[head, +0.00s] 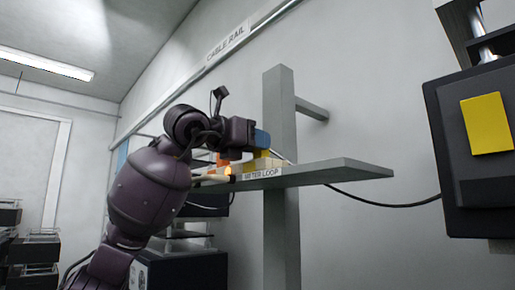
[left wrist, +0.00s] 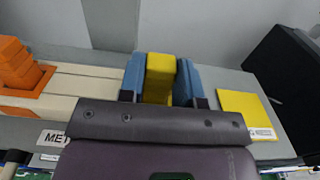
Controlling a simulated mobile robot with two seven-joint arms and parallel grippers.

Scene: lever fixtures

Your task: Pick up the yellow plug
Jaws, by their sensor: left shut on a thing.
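The yellow plug (left wrist: 159,76) is a block held between the two blue fingers of my left gripper (left wrist: 160,82) in the left wrist view. In the head view my left gripper (head: 262,138) is over the grey shelf, and a bit of the yellow plug (head: 263,153) shows at its fingers. The plug's lower end is hidden, so I cannot tell whether it still touches its seat. My right gripper is not in view.
An orange plug (left wrist: 16,62) stands in a beige fixture (left wrist: 80,90) at left. The grey shelf (head: 335,170) juts from a post (head: 280,110) and carries a label. A yellow plate (left wrist: 243,112) lies right of the fingers. A dark box (head: 465,180) hangs at right.

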